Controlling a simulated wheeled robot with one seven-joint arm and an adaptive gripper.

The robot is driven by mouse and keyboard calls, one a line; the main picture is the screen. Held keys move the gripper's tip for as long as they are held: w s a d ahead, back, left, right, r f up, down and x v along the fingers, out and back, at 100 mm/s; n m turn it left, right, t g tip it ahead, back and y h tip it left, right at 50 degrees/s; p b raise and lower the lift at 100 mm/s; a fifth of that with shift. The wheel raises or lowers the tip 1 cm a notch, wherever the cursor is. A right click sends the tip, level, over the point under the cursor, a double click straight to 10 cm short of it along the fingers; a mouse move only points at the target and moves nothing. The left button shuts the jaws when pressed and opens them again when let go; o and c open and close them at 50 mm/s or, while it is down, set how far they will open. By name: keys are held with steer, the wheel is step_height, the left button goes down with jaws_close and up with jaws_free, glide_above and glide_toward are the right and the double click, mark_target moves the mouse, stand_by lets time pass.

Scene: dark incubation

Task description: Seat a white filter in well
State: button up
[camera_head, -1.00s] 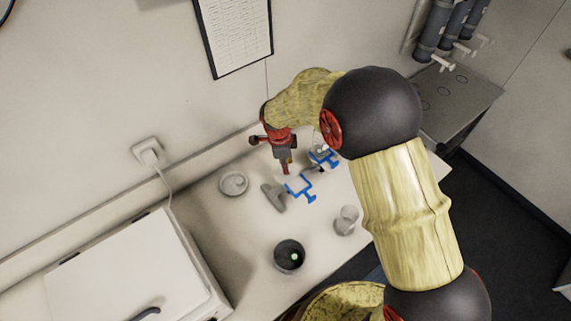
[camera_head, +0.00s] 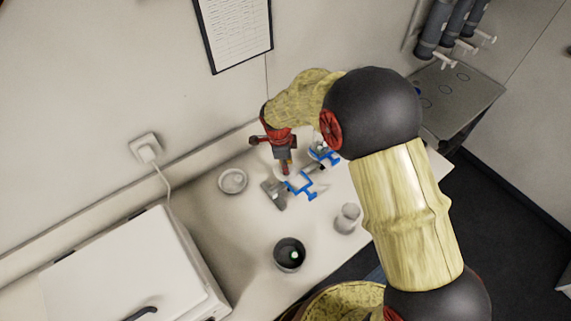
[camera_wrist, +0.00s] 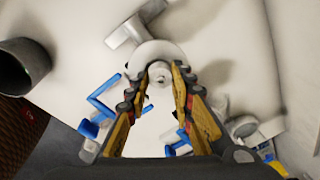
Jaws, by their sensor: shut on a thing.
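My gripper (camera_head: 286,171) hangs over the counter, near the blue clamp pieces. In the wrist view its two yellow-padded fingers (camera_wrist: 163,80) are closed in on a small pale knob at the middle of a white round disc (camera_wrist: 150,52), which looks like the white filter. In the head view the gripper mostly hides this disc. I cannot tell whether it touches anything below. No well can be clearly made out. A round white dish (camera_head: 233,181) lies to the left of the gripper. A dark cup (camera_head: 289,255) with a small pale thing inside stands nearer the front.
A grey metal piece (camera_head: 273,195) and blue clamps (camera_head: 301,187) lie close to the gripper. A clear glass (camera_head: 347,218) stands to the right. A white box-shaped device (camera_head: 130,270) is at the lower left. The counter between dish and dark cup is clear.

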steer(key=shift+f+b, duration=0.35)
steer(key=shift+f, duration=0.1)
steer(key=o, duration=0.7)
steer(key=shift+o, duration=0.4)
step_height(320, 180, up, 12)
steer(key=s+a, duration=0.1)
steer(key=shift+a, duration=0.15)
steer(key=shift+s, duration=0.1)
